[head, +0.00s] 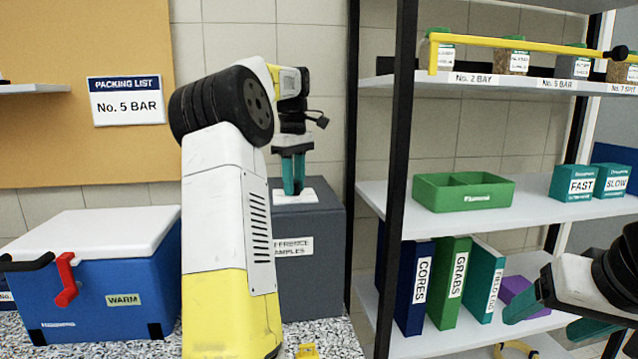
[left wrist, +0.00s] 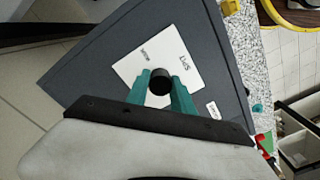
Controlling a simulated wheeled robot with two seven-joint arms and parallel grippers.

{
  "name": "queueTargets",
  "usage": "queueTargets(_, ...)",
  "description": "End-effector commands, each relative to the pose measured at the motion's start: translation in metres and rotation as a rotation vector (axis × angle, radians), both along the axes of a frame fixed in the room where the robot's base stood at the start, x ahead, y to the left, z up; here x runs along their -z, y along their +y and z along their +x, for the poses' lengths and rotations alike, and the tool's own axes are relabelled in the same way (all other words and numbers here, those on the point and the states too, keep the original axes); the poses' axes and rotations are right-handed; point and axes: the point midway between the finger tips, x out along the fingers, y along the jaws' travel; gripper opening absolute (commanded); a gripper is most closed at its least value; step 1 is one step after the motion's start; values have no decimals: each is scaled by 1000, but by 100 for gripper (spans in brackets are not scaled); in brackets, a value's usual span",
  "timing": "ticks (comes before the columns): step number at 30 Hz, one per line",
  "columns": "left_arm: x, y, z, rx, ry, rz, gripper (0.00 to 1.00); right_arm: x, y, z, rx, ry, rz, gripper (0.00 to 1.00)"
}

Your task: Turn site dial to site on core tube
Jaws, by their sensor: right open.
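The plate also shows on top of the grey cabinet (head: 322,262) in the head view. My left gripper (head: 293,190) points down there, its teal fingers on both sides of the knob and seemingly touching it. My right gripper (head: 548,316) is open and empty in front of the lower shelf. I cannot pick out a core tube for certain.
A packing list (head: 125,104) on the wall board reads "No. 5 BAR". The top shelf has several jars (head: 513,62) and bay, bar and spit labels behind a yellow rail (head: 530,42). A green tray (head: 463,191) and binders (head: 450,285) fill lower shelves. A blue cooler (head: 100,300) stands left.

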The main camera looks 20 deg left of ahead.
Motion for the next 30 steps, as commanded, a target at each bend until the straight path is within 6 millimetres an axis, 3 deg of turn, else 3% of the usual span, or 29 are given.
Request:
queueTargets(3,0,0,0,-1,1,0,0,0,0,0,0,0,0,72)
queueTargets(20,0,1,0,34,0,1,0,0,0,0,0,0,0,72)
queueTargets(30,0,0,0,178,-1,2,0,0,0,0,0,0,0,72)
